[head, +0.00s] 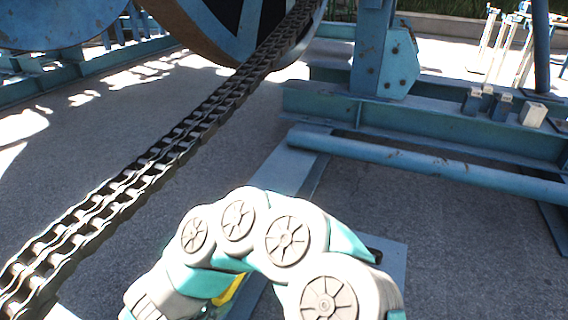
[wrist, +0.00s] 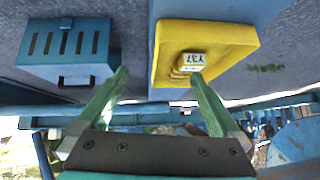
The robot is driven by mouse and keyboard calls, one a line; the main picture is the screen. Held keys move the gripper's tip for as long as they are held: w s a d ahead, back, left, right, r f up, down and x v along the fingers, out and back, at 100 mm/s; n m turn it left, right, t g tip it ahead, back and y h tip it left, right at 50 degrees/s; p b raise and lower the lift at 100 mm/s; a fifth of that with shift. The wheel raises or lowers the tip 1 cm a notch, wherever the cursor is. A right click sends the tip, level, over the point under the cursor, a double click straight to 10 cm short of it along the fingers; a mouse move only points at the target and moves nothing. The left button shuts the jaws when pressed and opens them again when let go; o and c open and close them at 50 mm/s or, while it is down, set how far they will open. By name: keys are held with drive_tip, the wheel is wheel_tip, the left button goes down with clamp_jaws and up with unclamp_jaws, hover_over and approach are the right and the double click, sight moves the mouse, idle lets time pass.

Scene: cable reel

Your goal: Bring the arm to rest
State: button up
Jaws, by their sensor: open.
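In the wrist view my gripper (wrist: 159,75) is open, its two green fingers wide apart with nothing between them. The right fingertip appears near a small block labelled Y37 (wrist: 194,60) on a yellow plate (wrist: 240,45); I cannot tell whether they touch. In the head view my white and teal arm (head: 285,240) is bent in an arch at the bottom. My gripper is hidden there. A bit of yellow (head: 228,292) shows under the arm.
A blue slotted box (wrist: 65,50) is left of the fingers. A heavy chain (head: 165,155) runs diagonally up to a large reel (head: 225,30). A blue steel frame (head: 420,125) with a pipe (head: 430,165) stands at right. Bare pavement (head: 120,110) lies left of the chain.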

drive_tip(key=w+a+r+y, duration=0.3)
drive_tip(key=a+r+y, duration=0.1)
drive_tip(key=r, duration=0.3)
drive_tip(key=w+a+r+y, duration=0.3)
drive_tip(key=a+r, duration=0.1)
drive_tip(key=r, duration=0.3)
drive_tip(key=s+d+r+n+g+y, duration=0.1)
drive_tip(key=d+r+n+y, duration=0.15)
drive_tip(key=r, duration=0.25)
drive_tip(key=s+d+r+n+g+y, duration=0.1)
drive_tip(key=s+r+n+g+y, duration=0.15)
drive_tip(key=r, duration=0.35)
drive_tip(key=s+d+f+g+h, duration=0.1)
drive_tip(key=s+d+g+h, duration=0.1)
drive_tip(key=s+d, duration=0.6)
drive_tip(key=s+d+f+g+h, duration=0.1)
drive_tip(key=s+d+h, duration=0.3)
drive_tip(key=d, duration=1.3)
drive_tip(key=s+d+f+g+h, duration=0.2)
drive_tip(key=s+d+g+h, duration=0.1)
drive_tip(key=s+d, duration=0.8)
drive_tip(key=shift+s+d+g+h, duration=0.4)
drive_tip(key=shift+d+h, duration=0.1)
drive_tip(key=shift+d, duration=0.65)
